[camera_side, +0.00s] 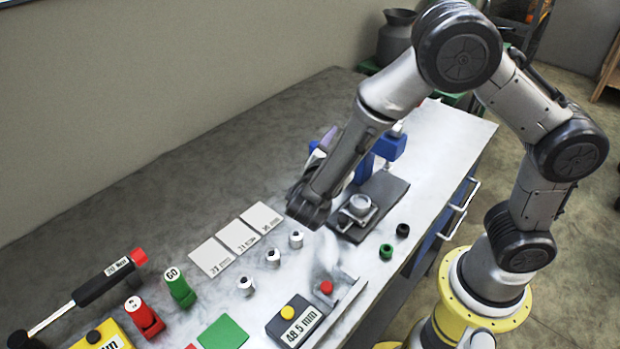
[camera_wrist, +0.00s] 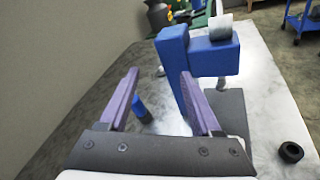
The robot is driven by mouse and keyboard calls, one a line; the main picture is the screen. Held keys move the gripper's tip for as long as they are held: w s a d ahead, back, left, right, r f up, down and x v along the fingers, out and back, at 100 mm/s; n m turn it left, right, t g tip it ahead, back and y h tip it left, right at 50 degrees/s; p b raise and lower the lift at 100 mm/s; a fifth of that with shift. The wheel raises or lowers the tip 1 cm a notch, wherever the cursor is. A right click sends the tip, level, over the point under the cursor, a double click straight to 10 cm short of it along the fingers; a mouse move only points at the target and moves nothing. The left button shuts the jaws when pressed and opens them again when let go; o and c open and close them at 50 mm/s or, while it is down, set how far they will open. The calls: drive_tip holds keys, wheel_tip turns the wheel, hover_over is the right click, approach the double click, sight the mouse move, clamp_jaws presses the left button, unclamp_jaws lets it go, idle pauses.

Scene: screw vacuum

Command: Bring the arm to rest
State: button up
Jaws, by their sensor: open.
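My gripper (camera_wrist: 160,75) is open in the wrist view, with two purple fingers spread apart and nothing between their tips. A blue stand (camera_wrist: 178,75) with a grey cylinder (camera_wrist: 220,27) on top is just beyond and beside the right finger. In the side view my arm arches over the bench from the right, and its wrist hangs above the middle of the bench. The fingers are mostly hidden behind the wrist there. The blue stand (camera_side: 388,146) shows behind the wrist, beside a dark base plate (camera_side: 390,190) with a round metal fixture (camera_side: 359,206).
A black ring (camera_side: 402,230) and a green ring (camera_side: 386,252) lie near the bench's front edge. The back strip of the bench (camera_side: 240,150) is clear.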

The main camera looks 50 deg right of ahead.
drive_tip(key=s+d+r+m+g+y, duration=0.2)
drive_tip(key=s+d+m+g+y, duration=0.15)
drive_tip(key=s+m, duration=0.35)
drive_tip(key=s+d+r+m+g+y, duration=0.2)
drive_tip(key=s+m+y, duration=0.25)
drive_tip(key=s, duration=0.45)
drive_tip(key=s+a+r+m+t+y, duration=0.3)
drive_tip(key=a+m+t+y, duration=0.2)
drive_tip(key=a+m+y, duration=0.1)
drive_tip(key=shift+a+r+y, duration=0.3)
drive_tip(key=shift+a+y, duration=0.2)
drive_tip(key=shift+a, duration=0.15)
